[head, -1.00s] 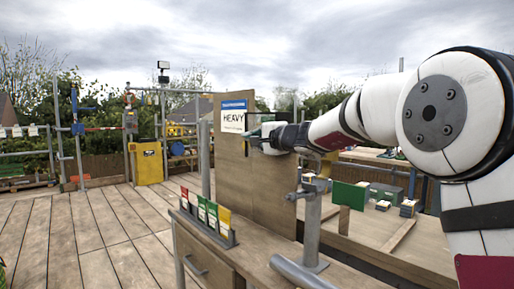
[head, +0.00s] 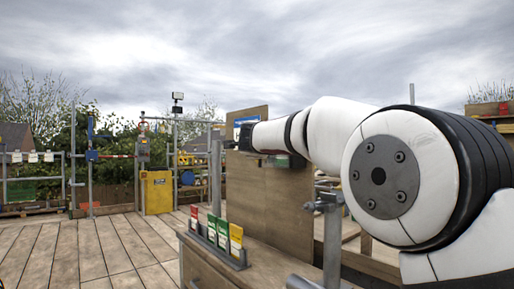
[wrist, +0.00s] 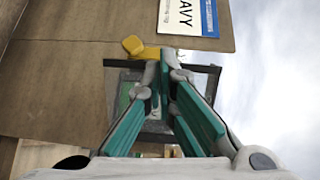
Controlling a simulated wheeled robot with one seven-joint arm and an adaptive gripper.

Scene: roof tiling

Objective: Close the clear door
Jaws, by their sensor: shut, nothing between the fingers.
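In the wrist view, a dark-framed box with a clear or greyish front (wrist: 205,72) sits beside the brown board, partly hidden by my fingers. I take this as the clear door, but whether it stands open or shut is not plain. A yellow piece (wrist: 140,46) shows at its edge, close to my fingertips. My gripper (wrist: 167,62) is shut and empty in front of the frame; contact cannot be told. In the head view my gripper (head: 243,138) is at the upper part of the board, and my arm hides the door.
The upright brown board (head: 265,205) carries a blue and white sign (wrist: 188,16). Below stands a wooden bench with a rack of coloured cards (head: 220,240). A grey metal post (head: 331,235) rises close to my arm. Open decking (head: 90,245) lies to the left.

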